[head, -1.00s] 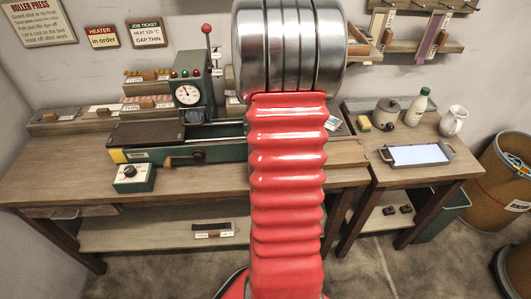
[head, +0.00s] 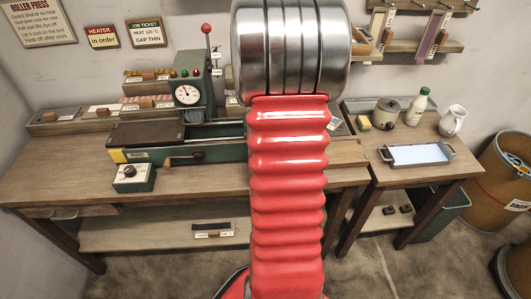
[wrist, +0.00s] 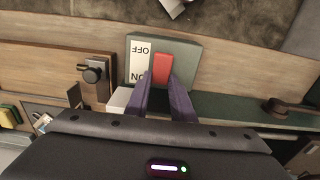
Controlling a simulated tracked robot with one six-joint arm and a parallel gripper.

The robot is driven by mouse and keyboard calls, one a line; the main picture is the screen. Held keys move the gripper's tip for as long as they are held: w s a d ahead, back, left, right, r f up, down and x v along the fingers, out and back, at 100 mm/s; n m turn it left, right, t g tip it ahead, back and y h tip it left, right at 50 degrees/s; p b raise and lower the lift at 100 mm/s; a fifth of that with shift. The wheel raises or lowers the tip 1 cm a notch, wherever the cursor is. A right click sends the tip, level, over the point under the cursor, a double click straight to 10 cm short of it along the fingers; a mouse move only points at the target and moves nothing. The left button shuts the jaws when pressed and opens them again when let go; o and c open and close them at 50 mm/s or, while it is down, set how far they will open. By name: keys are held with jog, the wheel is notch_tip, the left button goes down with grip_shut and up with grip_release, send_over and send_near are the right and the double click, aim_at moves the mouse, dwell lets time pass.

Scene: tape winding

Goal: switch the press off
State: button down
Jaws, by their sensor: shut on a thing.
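The switch box (wrist: 190,62) shows at the top middle of the wrist view, with a white plate (wrist: 138,62) marked OFF and ON, upside down in this view. Its red switch lever (wrist: 162,68) stands beside the plate. My gripper (wrist: 166,86) is shut on the red lever, with a purple finger on each side. Whether the lever sits at ON or OFF I cannot tell. In the head view the green roller press (head: 190,95), with its dial and small lamps, stands on the bench. My red arm hides the switch and gripper there.
A small box with a black knob (head: 133,177) stands at the bench's front left. A tray (head: 415,155), a pot (head: 386,113), a bottle (head: 422,102) and a white jug (head: 452,121) are on the right table. A crank handle (wrist: 285,108) is at right in the wrist view.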

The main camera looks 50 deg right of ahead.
jog(key=shift+s+a+r+t+h, duration=0.1)
jog(key=shift+s+a+t+h, duration=0.1)
jog(key=shift+t+h, duration=0.45)
jog(key=shift+s+a+r+t+h, duration=0.1)
jog(key=shift+s+a+t+h, duration=0.05)
jog(key=shift+t+h, duration=0.5)
jog(key=c, duration=1.5)
grip_release()
jog(key=shift+a+v, duration=0.2)
jog(key=shift+v, duration=6.65)
